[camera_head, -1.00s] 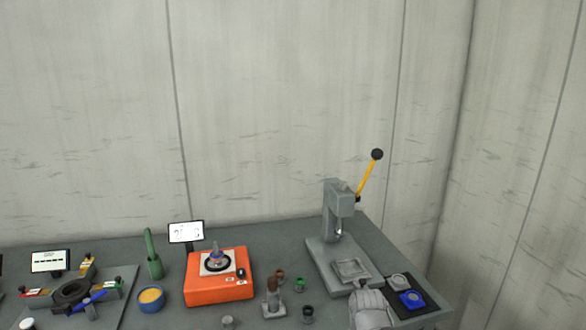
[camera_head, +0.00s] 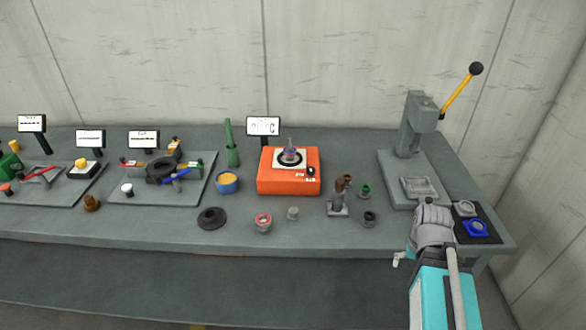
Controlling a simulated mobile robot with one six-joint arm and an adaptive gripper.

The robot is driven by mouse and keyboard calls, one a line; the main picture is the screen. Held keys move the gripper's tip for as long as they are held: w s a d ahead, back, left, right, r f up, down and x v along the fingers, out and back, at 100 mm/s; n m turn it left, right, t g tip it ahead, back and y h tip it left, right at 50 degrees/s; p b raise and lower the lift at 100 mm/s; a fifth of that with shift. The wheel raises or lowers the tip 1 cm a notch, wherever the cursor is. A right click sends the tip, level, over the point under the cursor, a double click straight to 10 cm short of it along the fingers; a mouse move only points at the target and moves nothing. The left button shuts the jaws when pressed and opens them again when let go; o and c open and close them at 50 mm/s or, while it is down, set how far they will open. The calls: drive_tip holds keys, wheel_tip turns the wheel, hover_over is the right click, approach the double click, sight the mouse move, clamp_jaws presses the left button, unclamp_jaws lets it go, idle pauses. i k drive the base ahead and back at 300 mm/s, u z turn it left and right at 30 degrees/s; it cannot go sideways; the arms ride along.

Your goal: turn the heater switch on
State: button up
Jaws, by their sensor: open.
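The heater is an orange box (camera_head: 289,183) in the middle of the bench, with a white top plate carrying a dark ring and a small upright metal piece (camera_head: 289,152). A small black switch (camera_head: 311,171) sits at the front right of its top, near small white labels whose marks are too small to read. A display reading in °C (camera_head: 263,127) stands behind the heater. My gripper (camera_head: 431,206) is at the right, over the bench's front edge, well away from the heater and apart from the switch. It is open; its fingers are mostly hidden from this view.
A lever press (camera_head: 409,150) with a yellow handle stands behind my gripper. A dark mat (camera_head: 488,226) with a blue part lies to its right. Small cups and a post stand between gripper and heater. A yellow-filled blue pot (camera_head: 228,182) stands left of the heater.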

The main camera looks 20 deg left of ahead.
sight(310, 170)
drive_tip(key=k, duration=1.35)
drive_tip(key=z, duration=0.4)
drive_tip(key=i, duration=1.7)
drive_tip(key=u, duration=0.4)
